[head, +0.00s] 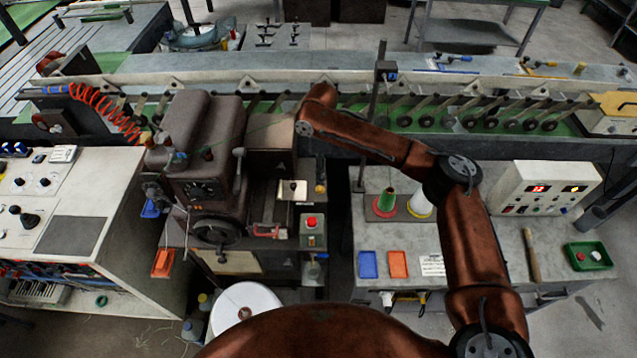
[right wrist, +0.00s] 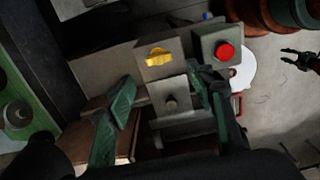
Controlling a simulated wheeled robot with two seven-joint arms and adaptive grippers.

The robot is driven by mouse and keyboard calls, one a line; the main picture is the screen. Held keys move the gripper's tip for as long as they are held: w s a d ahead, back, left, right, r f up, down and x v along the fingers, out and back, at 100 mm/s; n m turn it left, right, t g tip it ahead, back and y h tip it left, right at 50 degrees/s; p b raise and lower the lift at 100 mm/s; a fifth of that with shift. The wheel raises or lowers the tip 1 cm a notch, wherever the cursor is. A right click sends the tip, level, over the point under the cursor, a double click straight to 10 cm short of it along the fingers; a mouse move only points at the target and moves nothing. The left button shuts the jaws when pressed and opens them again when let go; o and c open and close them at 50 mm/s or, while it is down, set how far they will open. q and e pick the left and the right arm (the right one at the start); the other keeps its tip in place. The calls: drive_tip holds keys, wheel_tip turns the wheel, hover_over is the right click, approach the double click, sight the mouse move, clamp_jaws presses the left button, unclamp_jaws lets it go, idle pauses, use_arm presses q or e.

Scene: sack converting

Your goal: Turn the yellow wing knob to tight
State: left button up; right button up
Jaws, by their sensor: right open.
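The yellow wing knob (right wrist: 158,57) sits on a grey-beige plate in the right wrist view, its wings lying roughly across the picture. In the head view the knob (head: 320,188) is a small yellow spot right of the brown sewing machine. My right gripper (right wrist: 160,80) is open, with one dark green finger on each side of a beige block with a round stud. The knob shows beyond the fingertips, with no visible contact. In the head view my right arm hides this gripper. A dark green claw-like shape (right wrist: 300,62) may be my left gripper; its jaws are unclear.
A red button (right wrist: 225,51) on a grey box is close beside the knob and the right finger. The brown sewing machine (head: 207,135) stands left of the knob. A white roll (head: 246,304) is below. Thread cones (head: 386,199) stand on the right bench.

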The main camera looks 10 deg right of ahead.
sight(320, 188)
drive_tip(key=shift+w+f, duration=0.15)
drive_tip(key=shift+f, duration=0.7)
wheel_tip(320, 188, down, 7)
drive_tip(key=shift+r, duration=0.2)
drive_tip(key=shift+c, duration=0.2)
drive_tip(key=shift+d, duration=0.1)
drive_tip(key=c, duration=1.1)
